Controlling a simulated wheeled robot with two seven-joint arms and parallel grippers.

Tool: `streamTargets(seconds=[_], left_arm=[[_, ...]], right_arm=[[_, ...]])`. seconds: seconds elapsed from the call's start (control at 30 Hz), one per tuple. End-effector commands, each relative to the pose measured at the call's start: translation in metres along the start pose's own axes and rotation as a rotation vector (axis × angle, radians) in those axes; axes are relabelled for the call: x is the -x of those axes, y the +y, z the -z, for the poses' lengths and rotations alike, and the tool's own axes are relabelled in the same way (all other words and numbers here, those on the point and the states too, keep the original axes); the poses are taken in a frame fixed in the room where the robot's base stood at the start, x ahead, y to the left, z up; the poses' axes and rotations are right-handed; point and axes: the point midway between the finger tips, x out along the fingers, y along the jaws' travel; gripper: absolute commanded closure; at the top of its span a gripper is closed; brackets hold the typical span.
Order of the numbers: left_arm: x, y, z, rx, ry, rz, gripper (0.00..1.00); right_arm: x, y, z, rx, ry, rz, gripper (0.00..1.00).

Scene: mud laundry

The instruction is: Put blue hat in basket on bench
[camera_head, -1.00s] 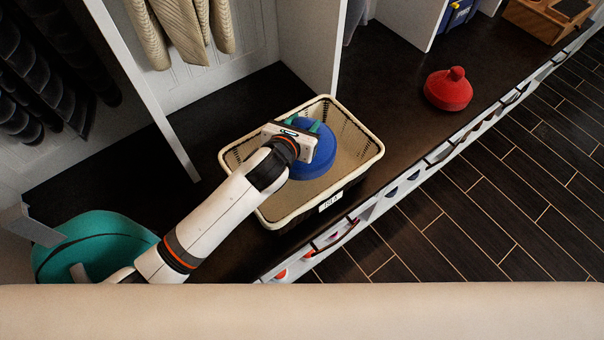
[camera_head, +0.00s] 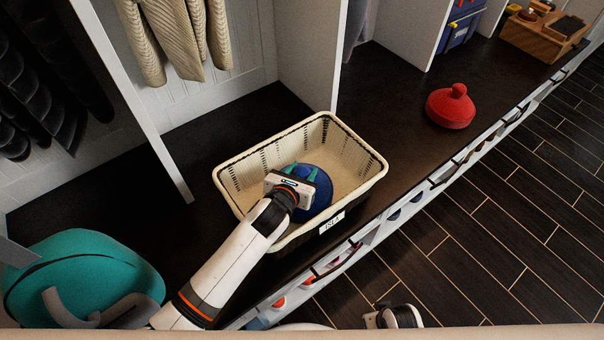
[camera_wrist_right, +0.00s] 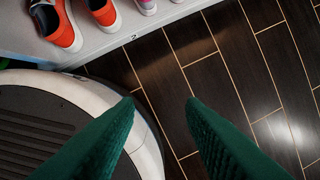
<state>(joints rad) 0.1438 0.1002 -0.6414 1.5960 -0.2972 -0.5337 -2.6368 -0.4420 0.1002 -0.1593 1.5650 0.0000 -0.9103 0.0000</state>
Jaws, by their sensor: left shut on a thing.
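The blue hat (camera_head: 320,192) is inside the cream basket (camera_head: 365,158) on the dark bench, within the rim and toward its near side. My left gripper (camera_head: 300,174) reaches in over the basket's near left side, and its green fingers are shut on the hat. The gripper body hides part of the hat, and I cannot tell whether the hat touches the basket floor. My right gripper (camera_wrist_right: 160,105) is open and empty over the floor in the right wrist view. Part of my right arm shows at the bottom of the head view.
A red hat (camera_head: 451,107) sits on the bench right of the basket. A teal bag (camera_head: 85,275) lies at the left. A wooden box (camera_head: 545,35) and a blue bin (camera_head: 460,25) stand at the far right. Orange shoes (camera_wrist_right: 62,25) sit on the lower shelf.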

Motion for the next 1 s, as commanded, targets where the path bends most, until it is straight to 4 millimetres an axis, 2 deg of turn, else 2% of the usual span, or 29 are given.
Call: streamTargets(seconds=[0.4,0.43,0.53,0.87,0.93,1.0], left_arm=[[-0.002,0.0,-0.004,-0.002,0.002,0.0,0.94],[-0.002,0.0,-0.004,-0.002,0.002,0.0,0.54],[-0.002,0.0,-0.004,-0.001,0.001,0.0,0.38],[-0.001,0.0,-0.001,0.001,0.002,0.0,0.37],[0.004,-0.001,0.0,-0.001,0.001,0.001,0.37],[0.014,-0.001,0.001,-0.003,0.001,0.001,0.37]], right_arm=[[0.003,0.0,-0.002,0.0,-0.001,0.001,0.64],[0.004,0.0,-0.003,0.0,-0.003,0.001,0.64],[0.004,0.0,-0.003,0.0,-0.003,0.001,0.64],[0.004,-0.001,-0.003,-0.001,-0.003,0.001,0.64],[0.004,0.0,-0.002,0.0,-0.004,0.001,0.64],[-0.007,0.0,0.009,0.002,0.011,-0.001,0.64]])
